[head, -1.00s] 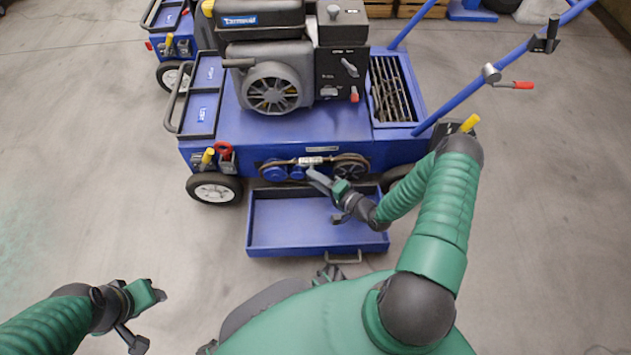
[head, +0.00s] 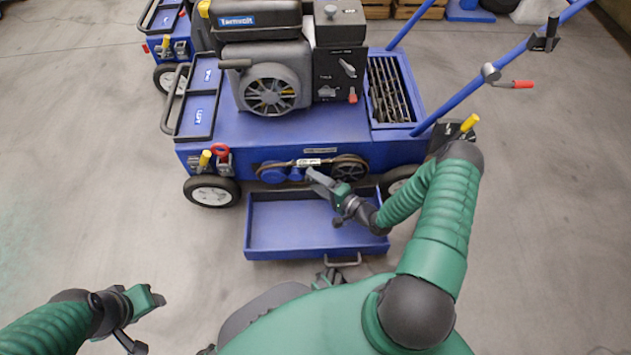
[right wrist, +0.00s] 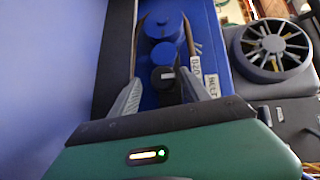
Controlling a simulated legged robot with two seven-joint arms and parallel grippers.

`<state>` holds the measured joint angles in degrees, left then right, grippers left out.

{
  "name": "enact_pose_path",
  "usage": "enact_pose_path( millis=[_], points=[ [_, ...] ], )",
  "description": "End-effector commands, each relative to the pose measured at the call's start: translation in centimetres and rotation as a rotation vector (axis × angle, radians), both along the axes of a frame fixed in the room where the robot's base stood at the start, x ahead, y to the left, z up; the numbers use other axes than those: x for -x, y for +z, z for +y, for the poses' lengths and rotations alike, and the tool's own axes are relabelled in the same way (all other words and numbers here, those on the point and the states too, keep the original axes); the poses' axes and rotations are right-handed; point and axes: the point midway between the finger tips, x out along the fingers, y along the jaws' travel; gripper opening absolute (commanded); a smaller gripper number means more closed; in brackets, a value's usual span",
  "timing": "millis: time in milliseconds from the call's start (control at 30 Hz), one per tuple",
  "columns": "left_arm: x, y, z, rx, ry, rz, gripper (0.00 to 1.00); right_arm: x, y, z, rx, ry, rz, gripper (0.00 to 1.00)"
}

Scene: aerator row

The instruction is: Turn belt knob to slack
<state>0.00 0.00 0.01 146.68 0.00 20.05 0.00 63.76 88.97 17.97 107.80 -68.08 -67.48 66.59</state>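The belt drive is on the front of the blue machine (head: 385,152), with a belt around a blue pulley (head: 272,174) and a dark pulley (head: 348,171). My right gripper (head: 312,178) is at the drive, over the tray, and hides the knob in the head view. In the right wrist view, a dark knob (right wrist: 163,78) sits between its two spread fingers, with a gap at the left finger; contact at the right finger is unclear. A white label reading BELT (right wrist: 212,82) is beside it. My left gripper (head: 145,322) is open and empty, low at left.
An open blue tray (head: 262,250) sticks out below the drive. A yellow-handled lever (head: 205,158) and red ring (head: 220,150) are on the left front. A blue handle bar (head: 470,105) rises at right. The floor at left is clear.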

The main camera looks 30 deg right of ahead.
Motion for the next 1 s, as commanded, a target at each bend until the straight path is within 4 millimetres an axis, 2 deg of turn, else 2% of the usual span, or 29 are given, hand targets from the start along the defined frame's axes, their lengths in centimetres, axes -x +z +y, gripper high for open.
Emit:
enact_pose_path(
  millis=[200, 333, 467, 600, 800, 1000],
  points=[
    [0.0, 0.1, 0.0, 0.000, 0.000, 0.000, 0.48, 0.0, 0.3, 0.1, 0.001, 0.002, -0.004, 0.55],
    [0.0, 1.3, 0.0, 0.000, 0.000, 0.000, 0.48, 1.3, 0.8, -0.3, 0.000, 0.000, -0.003, 0.55],
    [0.0, 3.3, 0.0, 0.000, 0.000, 0.000, 0.48, 4.3, 1.7, -1.0, 0.000, 0.000, -0.001, 0.55],
    [0.0, 5.5, 0.0, 0.000, 0.000, 0.000, 0.48, 8.4, 2.4, -2.0, -0.002, -0.001, -0.001, 0.55],
    [0.0, 7.6, 0.0, 0.000, 0.000, 0.000, 0.48, 13.5, 3.0, -3.3, -0.002, -0.001, -0.001, 0.55],
    [0.0, 8.2, 0.0, 0.000, 0.000, 0.000, 0.48, 15.9, 3.0, -3.9, -0.001, 0.002, -0.001, 0.55]
  ],
)
